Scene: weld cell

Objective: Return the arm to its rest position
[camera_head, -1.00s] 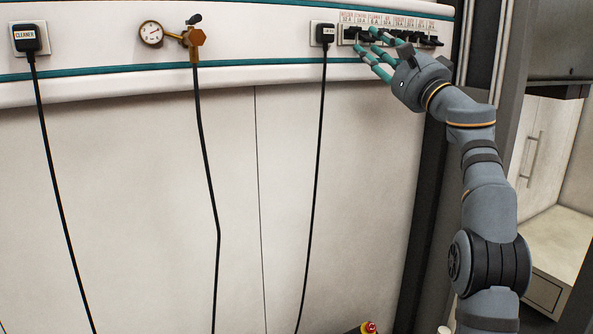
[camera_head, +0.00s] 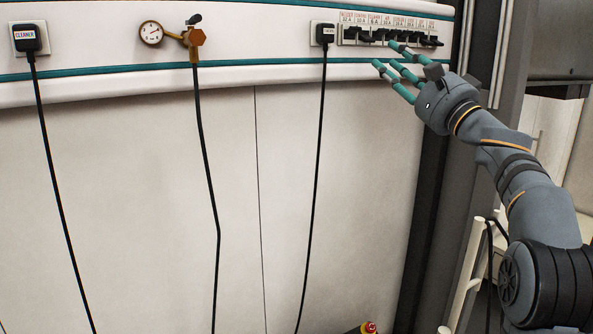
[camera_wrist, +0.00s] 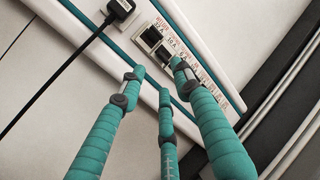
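My gripper (camera_head: 389,62) has teal fingers and is at the upper right of the head view, just below and in front of the breaker panel (camera_head: 352,32). Its fingers are spread apart and nothing shows between them. In the wrist view the fingers of my gripper (camera_wrist: 160,90) reach up toward the labelled breaker row (camera_wrist: 158,45), with a gap between the fingertips. My grey arm extends from the lower right. The fingers hide part of the breaker row in the wrist view.
A black plug with its cord (camera_head: 325,34) is left of the breakers. A gauge (camera_head: 151,33), a brass valve (camera_head: 194,38) and a CLEANER plug (camera_head: 27,38) are further left. A dark post (camera_head: 425,220) stands behind my arm. A red button (camera_head: 369,327) is at the bottom.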

